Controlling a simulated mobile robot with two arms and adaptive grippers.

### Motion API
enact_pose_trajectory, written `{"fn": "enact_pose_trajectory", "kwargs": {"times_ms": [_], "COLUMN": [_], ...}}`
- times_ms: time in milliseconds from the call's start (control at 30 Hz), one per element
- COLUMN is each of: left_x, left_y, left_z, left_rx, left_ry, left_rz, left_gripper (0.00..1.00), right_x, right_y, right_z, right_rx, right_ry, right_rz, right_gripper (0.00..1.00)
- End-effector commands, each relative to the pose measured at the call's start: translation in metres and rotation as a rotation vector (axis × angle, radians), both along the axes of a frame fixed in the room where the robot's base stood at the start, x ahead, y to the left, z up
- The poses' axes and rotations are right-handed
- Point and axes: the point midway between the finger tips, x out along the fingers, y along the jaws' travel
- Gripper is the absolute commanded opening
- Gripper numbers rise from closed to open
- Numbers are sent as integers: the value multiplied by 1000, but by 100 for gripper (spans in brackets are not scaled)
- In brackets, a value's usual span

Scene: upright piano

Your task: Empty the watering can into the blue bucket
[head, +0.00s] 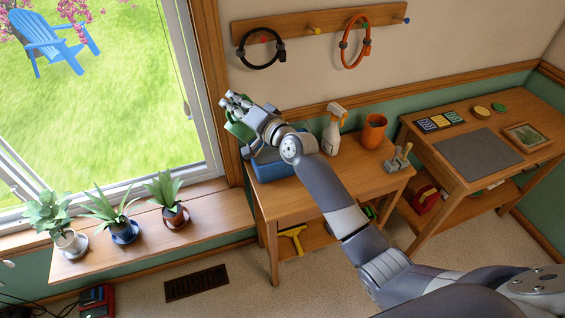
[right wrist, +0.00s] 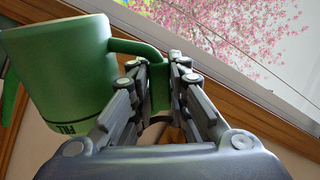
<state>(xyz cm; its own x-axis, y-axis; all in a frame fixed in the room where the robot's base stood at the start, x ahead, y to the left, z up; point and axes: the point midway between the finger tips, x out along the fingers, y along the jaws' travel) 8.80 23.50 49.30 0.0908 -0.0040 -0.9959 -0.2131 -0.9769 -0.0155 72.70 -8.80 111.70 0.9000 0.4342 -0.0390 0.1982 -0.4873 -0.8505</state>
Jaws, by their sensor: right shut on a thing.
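The green watering can (head: 238,129) is held up at the window's right edge, above the blue bucket (head: 268,168). My right gripper (head: 238,98) is shut on its handle and hides much of the can in the head view. In the right wrist view, the can's body (right wrist: 62,75) is at the left and its handle (right wrist: 158,88) runs between the fingers of the gripper (right wrist: 163,72). Part of the spout shows at the left edge there. I cannot tell how far the can tilts, or whether water is flowing. The bucket stands on the wooden table, partly hidden by my arm. My left gripper is out of view.
The wooden table (head: 294,195) also holds a white spray bottle (head: 333,128) and an orange pot (head: 373,131). Three potted plants (head: 123,228) stand on the window sill at the left. Hoops hang from a wall rail (head: 325,32). A second table (head: 462,185) stands at the right.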

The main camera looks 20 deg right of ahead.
Motion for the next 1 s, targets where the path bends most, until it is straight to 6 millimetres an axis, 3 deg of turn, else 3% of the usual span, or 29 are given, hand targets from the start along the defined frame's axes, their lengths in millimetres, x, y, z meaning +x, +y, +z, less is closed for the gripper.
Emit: {"fn": "enact_pose_trajectory", "kwargs": {"times_ms": [267,700,1000], "left_x": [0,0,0], "left_y": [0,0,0], "left_z": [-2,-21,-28], "left_rx": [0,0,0], "left_ry": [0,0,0], "left_rz": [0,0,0], "left_gripper": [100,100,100], "right_x": [-5,-16,-19], "right_y": [13,40,47], "right_z": [-11,-59,-76], "right_rx": [-82,-316,-395], "right_ry": [-37,-130,-162], "right_rz": [0,1,0], "right_gripper": [0,0,0]}}
